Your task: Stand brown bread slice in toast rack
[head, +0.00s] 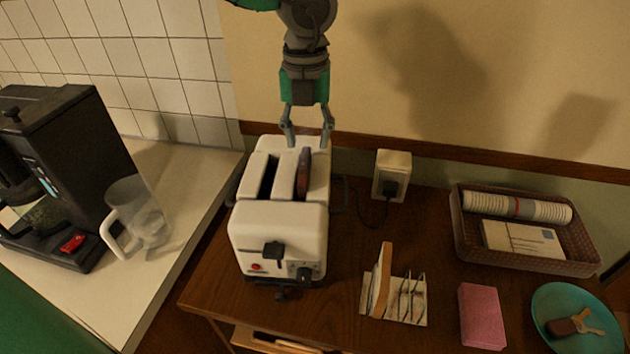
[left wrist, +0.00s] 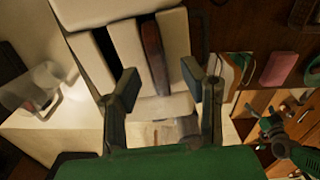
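The brown bread slice (head: 304,172) stands upright in the right slot of the white toaster (head: 277,232), its top edge showing. It also shows in the left wrist view (left wrist: 153,52). My left gripper (head: 308,143) is above the rear of the toaster, open and empty, its fingers (left wrist: 160,88) apart on either side of the slice's line. The toast rack (head: 408,303) stands on the wooden top, right of the toaster. A pale slice with a brown crust (head: 382,282) stands at its left end; the other slots look empty. Part of my right arm, apparently its gripper (left wrist: 265,128), shows in the left wrist view.
A pink sponge-like block (head: 481,315) and a teal plate (head: 570,310) with keys lie right of the rack. A wicker tray (head: 480,255) is behind them. A socket (head: 391,175) with a plug is behind the toaster. A coffee maker (head: 75,165) and glass jug (head: 145,222) stand left.

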